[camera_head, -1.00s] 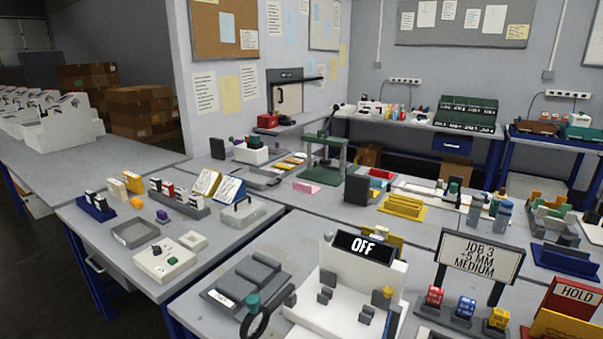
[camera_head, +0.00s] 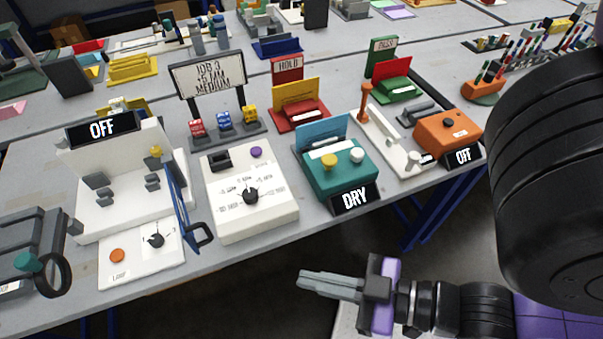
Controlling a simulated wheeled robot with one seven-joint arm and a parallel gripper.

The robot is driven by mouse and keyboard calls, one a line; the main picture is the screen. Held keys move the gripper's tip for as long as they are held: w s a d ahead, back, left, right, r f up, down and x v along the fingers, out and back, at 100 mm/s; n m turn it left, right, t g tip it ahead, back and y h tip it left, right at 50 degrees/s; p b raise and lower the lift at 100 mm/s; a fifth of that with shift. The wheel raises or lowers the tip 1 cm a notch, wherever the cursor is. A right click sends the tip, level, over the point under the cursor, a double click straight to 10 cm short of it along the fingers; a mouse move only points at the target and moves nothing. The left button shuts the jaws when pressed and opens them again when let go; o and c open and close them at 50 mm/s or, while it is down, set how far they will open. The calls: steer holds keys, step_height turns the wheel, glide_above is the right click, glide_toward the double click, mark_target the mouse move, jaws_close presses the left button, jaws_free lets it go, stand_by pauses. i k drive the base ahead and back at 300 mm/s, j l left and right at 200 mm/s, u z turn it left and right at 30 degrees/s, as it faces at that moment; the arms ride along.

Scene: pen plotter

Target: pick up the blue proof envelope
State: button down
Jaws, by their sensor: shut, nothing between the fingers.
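A light blue flat piece (camera_head: 323,130) stands upright at the back of the teal box marked DRY (camera_head: 340,176); it looks like the blue proof envelope, though no label on it is readable. Its lower part is hidden by the teal box. My gripper (camera_head: 303,281) is shut and empty. It points left, in front of the table's front edge over the floor, well apart from the light blue piece and nearer to me.
Left of the teal box are a white dial box (camera_head: 262,215) and a white stand with an OFF sign (camera_head: 100,128). A HOLD rack (camera_head: 300,116) stands behind, an orange box (camera_head: 446,133) to the right. My dark arm link covers the right edge.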

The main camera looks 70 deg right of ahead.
mark_target(307, 134)
steer(key=z, duration=1.25)
